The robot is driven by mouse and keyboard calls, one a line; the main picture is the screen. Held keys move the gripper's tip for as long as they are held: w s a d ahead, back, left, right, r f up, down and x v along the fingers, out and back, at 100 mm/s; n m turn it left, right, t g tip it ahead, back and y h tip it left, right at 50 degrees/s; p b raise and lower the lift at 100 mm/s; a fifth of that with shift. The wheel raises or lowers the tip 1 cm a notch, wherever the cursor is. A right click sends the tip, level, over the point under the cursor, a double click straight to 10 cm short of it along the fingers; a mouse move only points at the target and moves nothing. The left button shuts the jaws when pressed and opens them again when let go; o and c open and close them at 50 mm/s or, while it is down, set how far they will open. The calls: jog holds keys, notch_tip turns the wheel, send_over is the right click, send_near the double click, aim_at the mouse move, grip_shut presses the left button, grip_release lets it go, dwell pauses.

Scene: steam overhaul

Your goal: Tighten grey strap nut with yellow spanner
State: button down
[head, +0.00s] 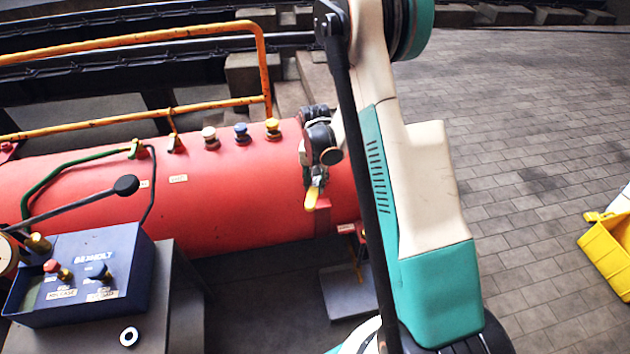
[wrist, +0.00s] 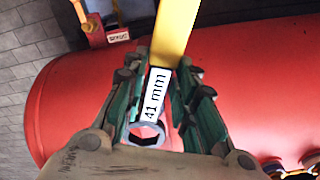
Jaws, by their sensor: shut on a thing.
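My gripper (head: 316,178) is shut on the yellow spanner (head: 312,197), in front of the right part of the red cylinder (head: 225,215). In the wrist view, the fingers (wrist: 162,68) clasp the spanner (wrist: 174,30) by its yellow handle and a white "41 mm" label. A grey ring-shaped end (wrist: 148,134) shows below the label, between the fingers. The red cylinder (wrist: 75,95) fills the background there. I cannot make out the grey strap nut for certain in either view, nor whether the spanner touches anything.
A blue control box (head: 85,270) with a black-knobbed lever stands front left. White, blue and yellow knobs (head: 241,132) top the cylinder. An orange rail (head: 130,40) runs behind it. A yellow crate (head: 608,255) stands at the right edge; the paved floor between is clear.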

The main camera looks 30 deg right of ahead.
jog(key=shift+f+b, duration=1.7)
jog(key=shift+f, duration=0.3)
dwell(0.5)
jog(key=shift+a, duration=0.1)
jog(key=shift+w+a+m, duration=0.4)
jog(key=shift+w+m, duration=0.05)
jog(key=shift+m, duration=0.35)
jog(key=shift+w+a+m, duration=0.45)
jog(key=shift+w+m, duration=0.05)
jog(key=shift+m, duration=0.2)
jog(key=shift+w+a+m, duration=0.35)
jog(key=shift+w+m, duration=0.25)
jog(key=shift+m, duration=0.2)
